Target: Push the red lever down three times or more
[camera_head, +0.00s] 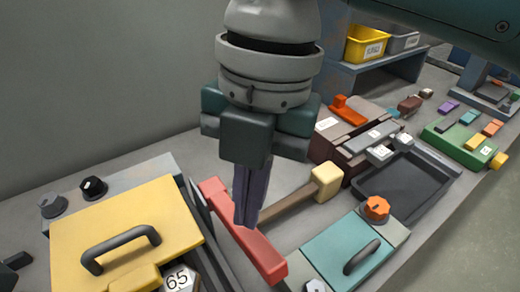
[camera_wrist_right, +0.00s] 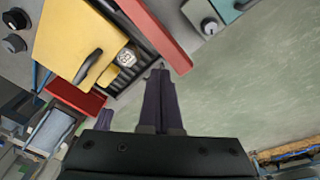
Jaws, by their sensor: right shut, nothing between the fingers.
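The red lever (camera_head: 262,252) is a long red bar beside the yellow-lidded machine, running from upper left to lower right in the head view. It also shows at the top of the right wrist view (camera_wrist_right: 160,37). My right gripper (camera_head: 245,222) points down with its dark fingers together and empty. In the head view its fingertips overlap the middle of the bar. In the wrist view the fingertips (camera_wrist_right: 161,72) appear just beside the bar's near end. I cannot tell whether they touch it. My left gripper is not in view.
The machine's yellow lid (camera_head: 130,235) with a black handle stands left of the lever. A mallet (camera_head: 325,182) and a teal-lidded box (camera_head: 345,250) are to the right. A dark tray (camera_head: 408,185) and a green block (camera_head: 455,143) lie farther right.

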